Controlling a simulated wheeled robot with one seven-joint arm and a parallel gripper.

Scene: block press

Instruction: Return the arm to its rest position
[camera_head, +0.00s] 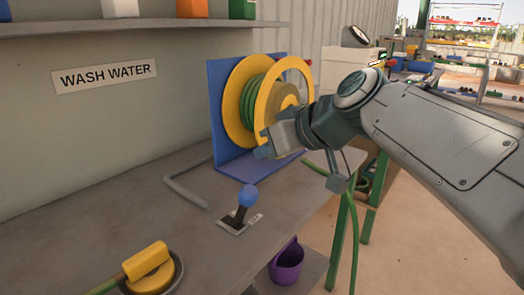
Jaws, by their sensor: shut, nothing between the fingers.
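My arm (440,135) reaches in from the right side of the head view. My gripper (266,143) is at its left end, in front of the yellow hose reel (240,78), and is shut with nothing held. The gripper covers part of the reel's lower right side. I cannot tell whether it touches the reel. Green hose (249,100) is wound on the reel, which stands against a blue bracket (217,120) on the grey bench (130,215).
A blue-knobbed lever (247,196) stands on the bench below the gripper. A yellow nozzle piece (147,262) sits at the front left. A grey bent bar (186,193) lies behind the lever. A purple bucket (287,265) is on the lower shelf. A wall shelf (120,25) runs above.

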